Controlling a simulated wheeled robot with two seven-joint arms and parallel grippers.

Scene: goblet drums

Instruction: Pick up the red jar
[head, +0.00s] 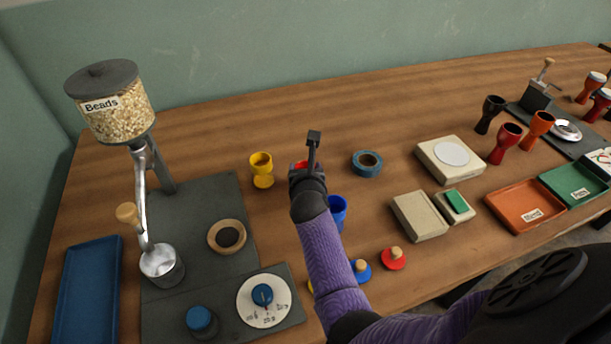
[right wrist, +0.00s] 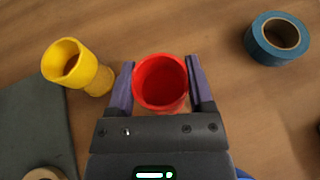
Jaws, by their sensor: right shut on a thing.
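The red jar (right wrist: 161,84) is an open-topped cup standing between the fingers of my right gripper in the right wrist view. My right gripper (right wrist: 161,88) is shut on it, with one purple finger on each side. In the head view my right gripper (head: 308,165) hides most of the jar, and only a small red patch of the jar (head: 299,165) shows. I cannot tell whether the jar touches the table. My left gripper is not in view.
A yellow cup (head: 261,165) stands left of the jar and blue tape (head: 367,163) lies to its right. A blue cup (head: 338,210) and a red lid with a knob (head: 394,258) are nearer. A bead dispenser (head: 115,105) stands at left.

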